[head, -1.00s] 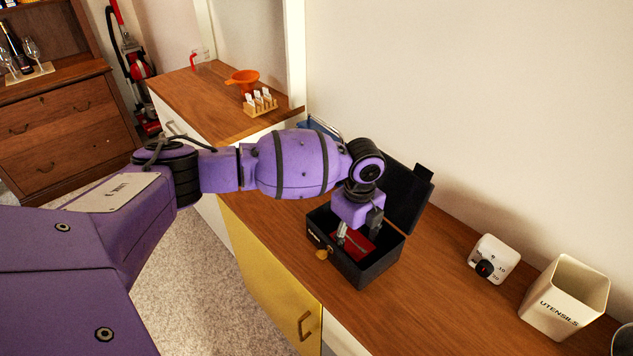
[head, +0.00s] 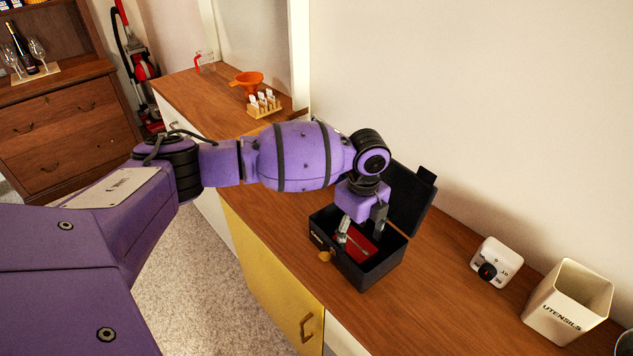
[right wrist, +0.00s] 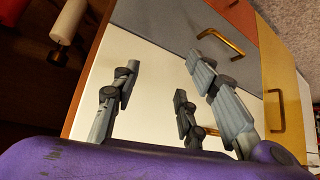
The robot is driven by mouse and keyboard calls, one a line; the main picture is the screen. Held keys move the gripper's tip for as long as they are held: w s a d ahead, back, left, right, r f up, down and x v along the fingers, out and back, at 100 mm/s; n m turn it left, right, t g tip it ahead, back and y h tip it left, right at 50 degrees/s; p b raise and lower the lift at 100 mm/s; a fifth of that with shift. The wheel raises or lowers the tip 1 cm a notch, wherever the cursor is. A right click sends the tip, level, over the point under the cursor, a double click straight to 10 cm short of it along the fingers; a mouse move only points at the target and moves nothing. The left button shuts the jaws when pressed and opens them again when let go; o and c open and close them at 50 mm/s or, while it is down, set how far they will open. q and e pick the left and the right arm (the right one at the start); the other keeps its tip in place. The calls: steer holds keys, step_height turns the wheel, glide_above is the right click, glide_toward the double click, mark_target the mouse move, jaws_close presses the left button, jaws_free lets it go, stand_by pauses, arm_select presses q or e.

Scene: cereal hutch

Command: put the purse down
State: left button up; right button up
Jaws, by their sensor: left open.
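A flat red purse (head: 363,250) lies inside an open black box (head: 377,276) on the wooden counter. The box's lid stands up at the back. My left gripper (head: 358,237) points down into the box with its fingers apart, one on either side above the purse. The fingers partly cover the purse, and I cannot tell if they touch it. My right gripper (right wrist: 160,80) shows in the right wrist view with its fingers spread and nothing between them, in front of cabinet fronts.
A white timer (head: 497,262) and a utensils holder (head: 567,303) stand right of the box. An orange funnel (head: 246,79), a small wooden rack (head: 264,105) and a measuring cup (head: 205,63) are at the far left of the counter. Bare counter lies between box and timer.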

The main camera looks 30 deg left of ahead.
mark_target(355, 243)
arm_select(q)
step_height(355, 243, up, 10)
steer(key=shift+f, duration=0.15)
steer(key=shift+f, duration=0.1)
stand_by(1.2)
